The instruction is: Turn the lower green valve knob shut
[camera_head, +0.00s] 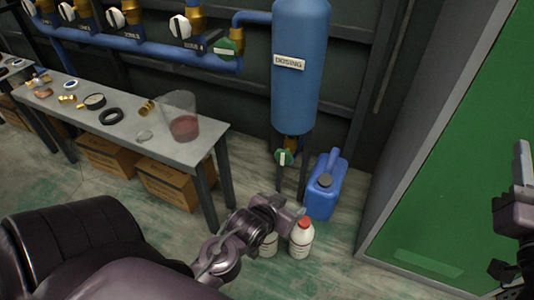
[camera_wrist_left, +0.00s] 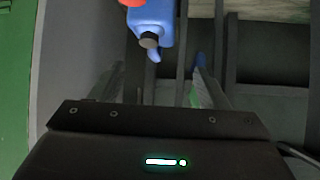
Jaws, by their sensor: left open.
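The lower green valve knob (camera_head: 283,157) sits under the blue DOSING tank (camera_head: 300,75), on a brass fitting, with a white bar across its face. My left gripper (camera_head: 297,210) is below the knob and apart from it in the head view, close to the bottles. In the left wrist view my left gripper (camera_wrist_left: 155,78) is open with nothing between its fingers. A green patch beside one finger there may be the knob, but I cannot tell. Part of my right gripper (camera_head: 522,170) shows at the right edge; its opening is unclear.
A blue jug (camera_head: 323,187) stands right of the knob. White bottles, one red-capped (camera_head: 301,238), stand on the floor by my left gripper. A table (camera_head: 205,150) with small parts and a beaker is left. An upper green knob (camera_head: 226,47) is on the pipe. A green panel (camera_head: 450,150) is right.

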